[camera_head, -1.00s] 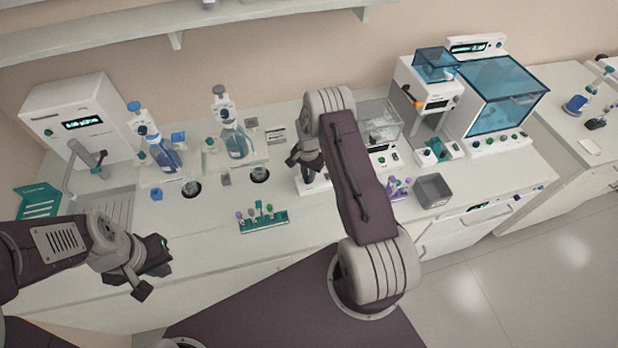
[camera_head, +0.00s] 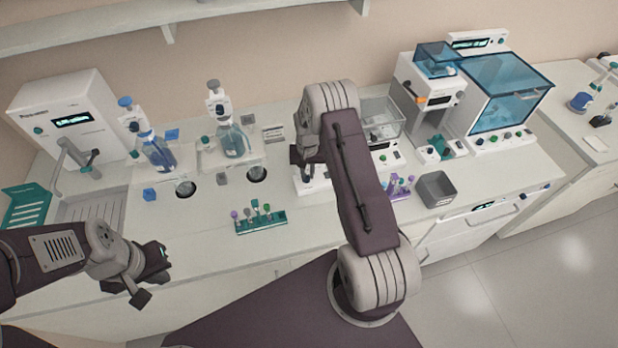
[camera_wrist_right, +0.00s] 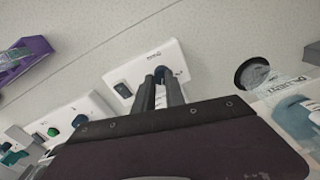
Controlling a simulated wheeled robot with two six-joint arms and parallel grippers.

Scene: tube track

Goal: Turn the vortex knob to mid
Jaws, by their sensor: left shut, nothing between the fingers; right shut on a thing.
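The vortex mixer is a small white unit (camera_head: 313,188) on the bench, mostly behind my right arm in the head view. Its white front panel (camera_wrist_right: 128,72) shows in the right wrist view, with a dark switch (camera_wrist_right: 122,90) and a small printed label. My right gripper (camera_wrist_right: 163,74) is shut on the knob, at the right part of this panel. The fingers cover most of the knob, and its pointer is not readable. My left gripper (camera_head: 150,278) is shut and empty, over the bench's front left.
A tube rack (camera_head: 262,222) stands left of my right gripper. A purple rack (camera_head: 402,186) and a grey bin (camera_head: 436,190) stand to the right. Bottles with dispensers (camera_head: 232,140) are at the back left. The front of the bench is mostly clear.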

